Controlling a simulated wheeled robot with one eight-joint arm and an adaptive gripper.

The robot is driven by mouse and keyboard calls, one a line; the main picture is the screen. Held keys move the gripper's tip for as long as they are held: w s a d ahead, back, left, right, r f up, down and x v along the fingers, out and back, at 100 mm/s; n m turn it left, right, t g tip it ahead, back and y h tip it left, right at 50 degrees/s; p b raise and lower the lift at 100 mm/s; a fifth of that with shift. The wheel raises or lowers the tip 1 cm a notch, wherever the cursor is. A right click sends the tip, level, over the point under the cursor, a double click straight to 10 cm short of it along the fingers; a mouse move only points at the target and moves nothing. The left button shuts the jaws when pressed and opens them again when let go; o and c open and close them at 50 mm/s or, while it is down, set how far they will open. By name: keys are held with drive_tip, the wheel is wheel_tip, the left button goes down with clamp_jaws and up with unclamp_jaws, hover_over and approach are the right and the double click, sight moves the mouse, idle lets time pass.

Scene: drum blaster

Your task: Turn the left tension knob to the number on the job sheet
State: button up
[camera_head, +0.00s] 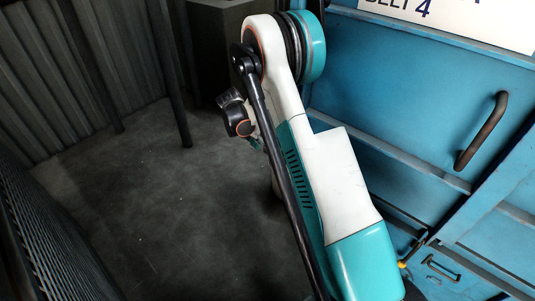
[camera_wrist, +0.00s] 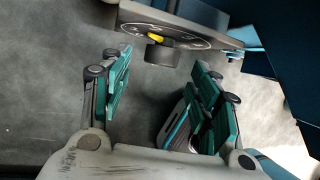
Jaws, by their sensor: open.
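In the wrist view my gripper (camera_wrist: 162,72) is open, its teal-padded fingers spread wide with nothing between them. A dark round knob (camera_wrist: 160,56) with a yellow pointer (camera_wrist: 156,37) stands on a grey dial plate (camera_wrist: 192,40) at the top, just beyond the fingertips and roughly centred between them. The fingers appear apart from the knob. The dial marks are seen too obliquely to read. I cannot tell from this view whether this is the left knob. No job sheet number is readable. In the head view my arm covers the middle, and neither knob nor fingertips are clear.
A blue machine wall (camera_head: 400,110) with a dark handle (camera_head: 482,130) fills the right of the head view. A white sign (camera_head: 460,18) reading "BELT 4" is cut off at the top. Dark corrugated panels (camera_head: 65,60) stand left. Open grey floor (camera_head: 150,215) lies between.

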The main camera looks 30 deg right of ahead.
drive_tip(key=shift+b+x, duration=0.55)
drive_tip(key=shift+x, duration=1.4)
drive_tip(key=shift+c, duration=0.2)
drive_tip(key=c, duration=1)
